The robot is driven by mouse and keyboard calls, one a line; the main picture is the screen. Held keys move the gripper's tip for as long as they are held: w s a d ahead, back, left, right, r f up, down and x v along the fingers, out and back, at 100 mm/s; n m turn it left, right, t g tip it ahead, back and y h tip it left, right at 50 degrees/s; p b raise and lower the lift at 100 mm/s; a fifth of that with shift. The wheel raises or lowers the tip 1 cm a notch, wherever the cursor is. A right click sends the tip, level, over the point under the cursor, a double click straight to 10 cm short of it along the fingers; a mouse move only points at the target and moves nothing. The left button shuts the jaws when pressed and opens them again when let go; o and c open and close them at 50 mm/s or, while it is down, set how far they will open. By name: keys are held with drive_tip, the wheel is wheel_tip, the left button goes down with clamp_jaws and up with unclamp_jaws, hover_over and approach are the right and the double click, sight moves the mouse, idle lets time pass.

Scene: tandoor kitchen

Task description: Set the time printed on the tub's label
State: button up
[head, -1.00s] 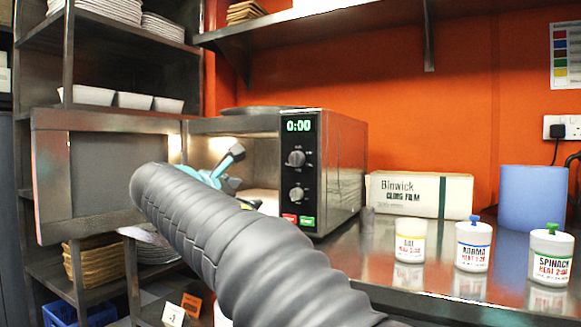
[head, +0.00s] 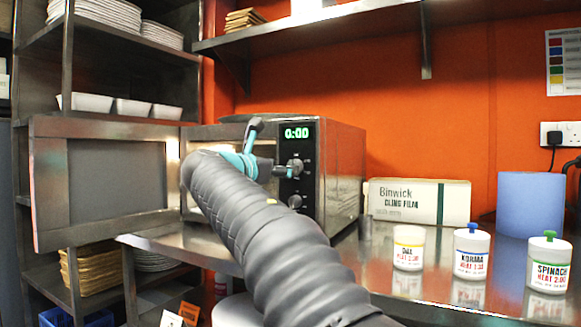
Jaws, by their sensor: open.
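The microwave (head: 343,170) stands on the steel counter with its door (head: 115,180) swung open to the left. Its green display (head: 297,133) reads 0:00. The upper dial (head: 297,166) is partly behind one finger of my gripper (head: 274,147). My gripper is open in front of the control panel, one finger up and one at the dial; I cannot tell if it touches. The lower dial (head: 295,201) shows beside my arm. The tubs are dal (head: 408,249), korma (head: 472,252) and spinach (head: 548,264). Spinach seems to read HEAT 2:00; the other times are too small to read surely.
A cling film box (head: 418,202) and a blue cylindrical container (head: 530,204) stand behind the tubs. A wall shelf (head: 370,22) runs above. A rack with plates and white bowls (head: 132,105) is at the left. My arm hides part of the microwave's cavity and lower front.

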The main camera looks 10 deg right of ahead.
drive_tip(key=shift+x, duration=2.5)
drive_tip(key=c, duration=1.1)
